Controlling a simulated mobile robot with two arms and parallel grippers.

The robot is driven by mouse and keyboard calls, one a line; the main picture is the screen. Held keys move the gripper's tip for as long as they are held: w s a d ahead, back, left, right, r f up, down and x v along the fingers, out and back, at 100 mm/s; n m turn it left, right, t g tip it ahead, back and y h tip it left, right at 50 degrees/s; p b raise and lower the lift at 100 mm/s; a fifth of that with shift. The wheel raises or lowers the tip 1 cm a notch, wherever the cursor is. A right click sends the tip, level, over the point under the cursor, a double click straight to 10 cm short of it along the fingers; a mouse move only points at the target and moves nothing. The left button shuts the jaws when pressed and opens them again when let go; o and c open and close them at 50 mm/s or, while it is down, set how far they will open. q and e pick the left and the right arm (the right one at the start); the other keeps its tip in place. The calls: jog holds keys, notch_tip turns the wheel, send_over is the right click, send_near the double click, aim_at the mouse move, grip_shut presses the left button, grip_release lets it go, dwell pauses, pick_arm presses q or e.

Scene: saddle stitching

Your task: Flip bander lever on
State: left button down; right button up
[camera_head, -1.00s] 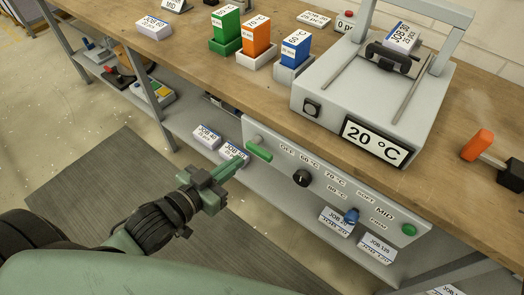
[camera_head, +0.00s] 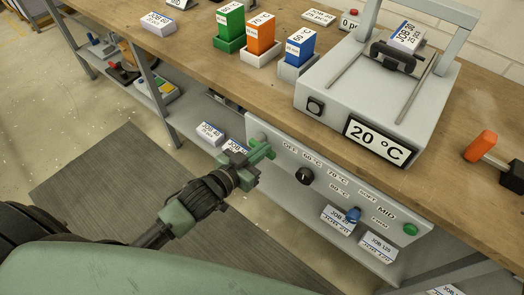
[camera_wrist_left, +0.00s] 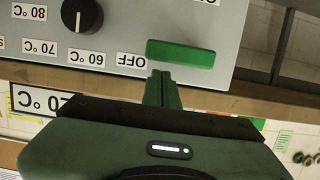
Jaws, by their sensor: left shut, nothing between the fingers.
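The bander's grey control panel (camera_wrist_left: 122,28) is on the bench front. Its green lever (camera_wrist_left: 180,53) lies level beside the OFF label (camera_wrist_left: 131,60) in the left wrist view, which shows the panel upside down. My left gripper (camera_wrist_left: 163,80) is shut and empty, its fingertips right at the lever's edge; I cannot tell whether they touch. In the head view my left gripper (camera_head: 256,160) is at the panel's left end and partly hides the lever. My right gripper is not in view.
A black knob (camera_head: 304,176), a blue knob (camera_head: 353,215) and a green button (camera_head: 410,229) are further right on the panel. The bander (camera_head: 345,105) with its 20 °C display stands above. Labelled job stacks (camera_head: 209,133) lie on the lower shelf.

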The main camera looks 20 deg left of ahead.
aim_at(268, 156)
pick_arm(q)
jog(key=shift+f, duration=0.35)
jog(key=shift+s+d+f+m+y, duration=0.2)
jog(key=shift+f+m+y, duration=0.1)
jog(key=shift+f+m, duration=0.3)
dwell(0.4)
jog(key=shift+d+f+m+t+y, duration=0.25)
jog(key=shift+f+m+t+y, duration=0.15)
jog(key=shift+f+m, duration=0.6)
notch_tip(268, 156, down, 5)
jog(key=a+m+t+y+b, duration=0.1)
jog(key=a+m+b, duration=0.1)
jog(key=m, duration=0.3)
jog(key=shift+w+a+f+y+b, duration=0.2)
jog(key=shift+w+a+y+b, duration=0.2)
jog(key=shift+b, duration=0.2)
jog(key=shift+w, duration=0.1)
